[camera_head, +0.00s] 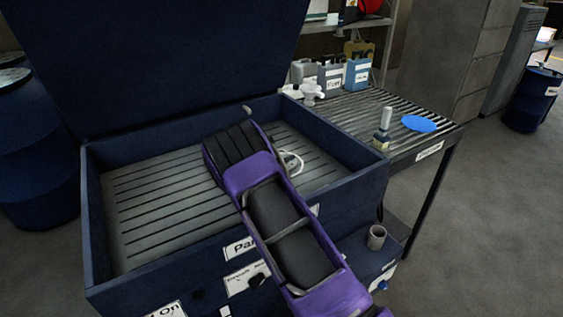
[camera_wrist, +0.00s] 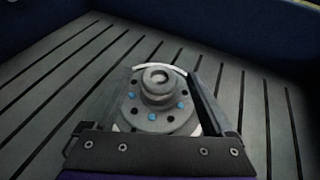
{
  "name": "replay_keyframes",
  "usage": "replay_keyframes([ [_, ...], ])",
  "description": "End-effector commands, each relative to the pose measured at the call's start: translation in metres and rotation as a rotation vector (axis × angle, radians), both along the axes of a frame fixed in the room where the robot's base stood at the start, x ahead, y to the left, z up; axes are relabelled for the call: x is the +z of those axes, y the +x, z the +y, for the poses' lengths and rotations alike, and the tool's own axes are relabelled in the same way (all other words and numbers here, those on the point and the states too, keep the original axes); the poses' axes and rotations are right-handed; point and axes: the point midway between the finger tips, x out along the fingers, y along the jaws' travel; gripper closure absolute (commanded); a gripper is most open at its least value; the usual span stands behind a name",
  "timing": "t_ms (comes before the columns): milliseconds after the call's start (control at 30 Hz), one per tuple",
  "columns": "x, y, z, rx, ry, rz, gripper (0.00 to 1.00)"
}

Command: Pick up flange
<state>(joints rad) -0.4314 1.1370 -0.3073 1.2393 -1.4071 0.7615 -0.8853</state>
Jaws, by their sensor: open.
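The flange (camera_wrist: 158,112) is a grey round metal part with a raised hub and several holes, some showing blue. It sits over the slatted floor of the dark blue parts washer basin (camera_head: 97,205). In the wrist view my gripper (camera_wrist: 162,74) is open, with one finger on each side of the flange. I cannot tell whether the fingers touch it. A white curved edge (camera_head: 292,160) shows around the flange; whether it belongs to the flange is unclear. In the head view my purple arm hides most of the flange and the fingertips.
The washer's lid (camera_head: 170,60) stands raised behind the basin. Basin walls (camera_head: 345,180) surround the slatted floor, which is clear to the left. A slatted bench (camera_head: 365,115) at right holds containers (camera_head: 331,78), a blue disc (camera_head: 419,124) and a small bottle (camera_head: 383,130).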

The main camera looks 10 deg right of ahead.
Motion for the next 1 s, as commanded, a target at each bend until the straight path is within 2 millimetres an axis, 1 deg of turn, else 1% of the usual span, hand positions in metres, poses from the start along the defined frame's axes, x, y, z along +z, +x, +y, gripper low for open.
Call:
replay_keyframes([
  [167,0.0002,0.0005,0.0005,0.001,0.000,0.000,0.12],
  [200,0.0002,0.0005,0.0005,0.001,0.000,0.000,0.14],
  [267,0.0003,0.0003,0.0005,0.001,0.000,0.000,0.25],
  [300,0.0003,0.0003,0.0005,0.001,0.000,0.000,0.32],
  [467,0.0003,0.0003,0.0006,0.001,0.001,-0.001,0.61],
  [600,0.0002,0.0002,0.0007,0.001,0.001,-0.001,0.86],
  [667,0.0003,0.0002,0.0006,0.001,0.001,-0.001,0.97],
  [700,0.0002,0.0002,0.0007,0.001,0.001,-0.001,1.00],
  [1000,0.0021,0.0008,0.0005,0.000,0.000,-0.003,1.00],
])
